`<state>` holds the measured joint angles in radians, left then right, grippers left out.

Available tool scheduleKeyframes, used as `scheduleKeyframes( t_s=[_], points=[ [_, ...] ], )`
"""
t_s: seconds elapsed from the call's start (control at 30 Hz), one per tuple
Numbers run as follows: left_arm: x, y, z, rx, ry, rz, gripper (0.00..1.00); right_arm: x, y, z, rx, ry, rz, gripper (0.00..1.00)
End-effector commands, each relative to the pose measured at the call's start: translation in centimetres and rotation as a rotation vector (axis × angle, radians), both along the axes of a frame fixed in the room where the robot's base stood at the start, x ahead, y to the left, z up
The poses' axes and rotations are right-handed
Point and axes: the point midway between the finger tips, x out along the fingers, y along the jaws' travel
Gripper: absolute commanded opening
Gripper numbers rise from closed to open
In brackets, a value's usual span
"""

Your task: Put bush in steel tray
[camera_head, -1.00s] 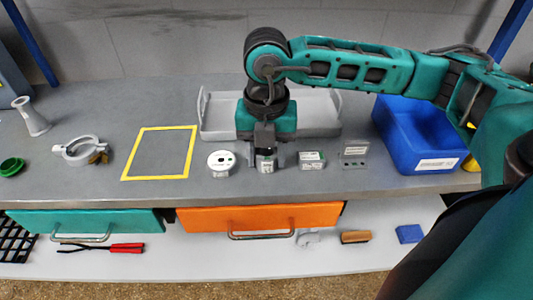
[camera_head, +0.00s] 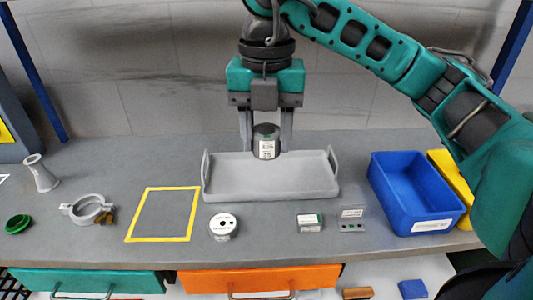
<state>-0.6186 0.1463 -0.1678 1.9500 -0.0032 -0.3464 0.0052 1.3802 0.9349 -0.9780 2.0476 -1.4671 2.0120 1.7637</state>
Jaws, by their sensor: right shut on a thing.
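My right gripper (camera_head: 266,140) points down and is shut on the bush (camera_head: 266,146), a small dark grey cylinder with a white label. It holds the bush upright above the back part of the steel tray (camera_head: 270,188), in front of the wall in the picture. The grey tray has raised walls and an upright handle at each end, and I see nothing lying in it. The bush appears to be raised clear of the tray floor. My left gripper is not in view.
In front of the tray are a white round part (camera_head: 223,227), a small labelled box (camera_head: 310,222) and a clear labelled packet (camera_head: 351,219). A blue bin (camera_head: 415,192) stands right. A yellow-taped square (camera_head: 165,214), a clamp ring (camera_head: 88,209) and a flared fitting (camera_head: 40,173) are left.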

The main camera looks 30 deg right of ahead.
Motion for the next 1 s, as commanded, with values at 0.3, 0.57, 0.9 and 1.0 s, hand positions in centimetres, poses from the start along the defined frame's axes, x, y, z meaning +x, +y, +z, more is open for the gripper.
scheduleKeyframes(
  t_s=[0.3, 0.57, 0.9, 1.0],
  points=[
    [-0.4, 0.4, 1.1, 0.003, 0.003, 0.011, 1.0, 3.9, -3.3, -0.9, 0.002, 0.01, -0.129, 0.04],
    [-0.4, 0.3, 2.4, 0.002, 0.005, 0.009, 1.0, 7.4, -10.6, -5.6, -0.001, 0.008, -0.315, 0.04],
    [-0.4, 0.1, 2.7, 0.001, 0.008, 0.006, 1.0, 7.9, -14.9, -9.4, -0.001, 0.003, -0.394, 0.04],
    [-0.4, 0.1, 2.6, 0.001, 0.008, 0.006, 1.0, 7.9, -14.9, -11.5, 0.0, 0.004, -0.395, 0.04]
  ],
)
